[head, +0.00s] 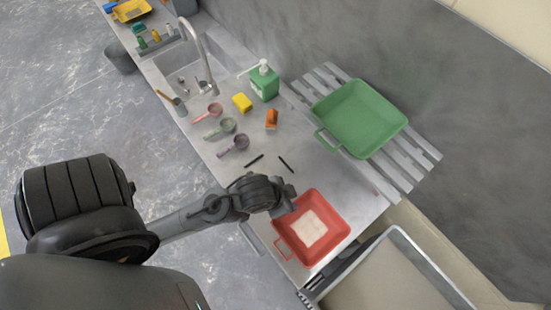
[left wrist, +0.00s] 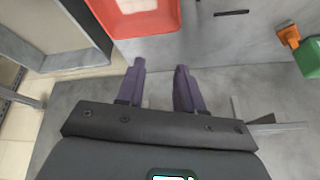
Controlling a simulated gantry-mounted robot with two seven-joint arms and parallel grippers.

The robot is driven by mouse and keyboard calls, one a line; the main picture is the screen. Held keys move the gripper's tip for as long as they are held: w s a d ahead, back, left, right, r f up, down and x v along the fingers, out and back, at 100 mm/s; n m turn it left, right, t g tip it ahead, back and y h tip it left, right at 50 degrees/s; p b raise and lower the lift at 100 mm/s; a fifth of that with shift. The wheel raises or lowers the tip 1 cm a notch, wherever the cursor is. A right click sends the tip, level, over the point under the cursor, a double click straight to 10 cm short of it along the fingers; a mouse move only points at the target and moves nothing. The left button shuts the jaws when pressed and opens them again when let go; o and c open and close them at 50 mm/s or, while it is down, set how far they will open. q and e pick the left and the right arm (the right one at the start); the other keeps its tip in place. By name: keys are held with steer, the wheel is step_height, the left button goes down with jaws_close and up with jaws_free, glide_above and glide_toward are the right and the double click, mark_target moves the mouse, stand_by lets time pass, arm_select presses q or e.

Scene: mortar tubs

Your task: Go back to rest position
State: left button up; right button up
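The red tub (head: 283,223) sits at the near right end of the counter, with a pale square patch of material (head: 311,228) inside it. It also shows at the top of the left wrist view (left wrist: 170,18). My left arm reaches across the counter front, and its wrist end hangs beside the upper left side of the red tub. In the left wrist view my left gripper (left wrist: 160,82) has its two purple-grey fingers apart with nothing held between them. Its fingertips in the head view are mostly hidden by the wrist. My right gripper is not in view.
A green tub (head: 358,118) rests on a slatted rack by the wall. A green soap bottle (head: 264,82), yellow sponge (head: 242,103), orange object (head: 271,118), several scoops and two dark sticks lie on the counter.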

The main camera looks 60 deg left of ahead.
arm_select(q)
steer(key=shift+n+g, duration=0.6)
steer(key=shift+g, duration=0.3)
steer(key=s, duration=0.1)
steer(key=s+a+f, duration=0.1)
steer(key=s, duration=0.1)
steer(key=s+a, duration=0.1)
steer(key=shift+s+a+f, duration=0.25)
steer(key=shift+s+f, duration=0.05)
steer(key=shift+f, duration=0.05)
steer(key=shift+r, duration=0.1)
step_height(320, 180, up, 6)
steer(key=p, duration=0.5)
steer(key=shift+f+p, duration=0.2)
steer(key=shift+p, duration=0.15)
